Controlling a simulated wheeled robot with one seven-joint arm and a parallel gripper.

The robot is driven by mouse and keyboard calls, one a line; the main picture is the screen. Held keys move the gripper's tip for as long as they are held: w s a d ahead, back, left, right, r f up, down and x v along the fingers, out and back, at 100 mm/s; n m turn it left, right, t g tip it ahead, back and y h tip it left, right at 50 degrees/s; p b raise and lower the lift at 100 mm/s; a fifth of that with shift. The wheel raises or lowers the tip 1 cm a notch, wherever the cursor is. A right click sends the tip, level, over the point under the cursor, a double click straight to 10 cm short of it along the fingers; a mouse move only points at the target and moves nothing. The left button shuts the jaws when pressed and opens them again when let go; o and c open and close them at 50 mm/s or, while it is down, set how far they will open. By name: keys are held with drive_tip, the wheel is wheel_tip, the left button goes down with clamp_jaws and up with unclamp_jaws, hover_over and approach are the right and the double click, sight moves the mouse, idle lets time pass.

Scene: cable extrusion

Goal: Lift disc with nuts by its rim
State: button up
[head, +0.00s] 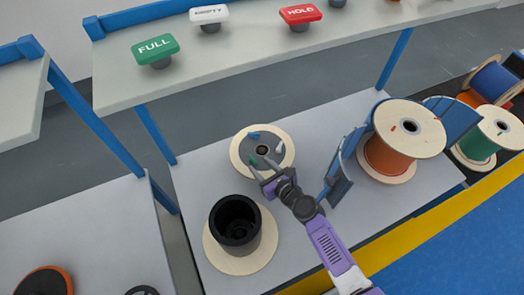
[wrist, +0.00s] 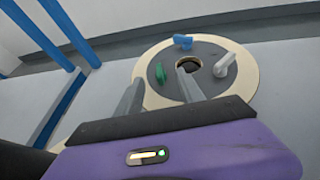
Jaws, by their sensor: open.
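The disc (head: 240,152) lies flat on the grey table. It has a beige rim, a dark grey face and a dark centre hole. A blue nut (head: 254,134), a white nut (head: 280,147) and a green nut (head: 253,161) stand on its face. My gripper (head: 261,167) is open at the disc's near edge. In the wrist view, the left finger of my gripper (wrist: 160,92) is by the outer edge of the disc (wrist: 244,84) and the right finger is over its face. Whether the fingers touch the disc is unclear.
A black hollow cylinder (head: 236,219) on a beige flange (head: 225,263) stands close by at the near left. A copper-coloured cable spool (head: 390,157) and blue curved guards (head: 339,185) stand at right. A raised shelf (head: 225,55) with FULL, EMPTY and HOLD signs runs behind.

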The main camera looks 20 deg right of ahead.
sight(256, 162)
drive_tip(key=b+x, duration=0.1)
drive_tip(key=x, duration=0.4)
drive_tip(key=shift+w+a+f+b, duration=0.1)
drive_tip(key=shift+w+f+b, duration=0.05)
drive_tip(key=shift+b, duration=0.25)
clamp_jaws()
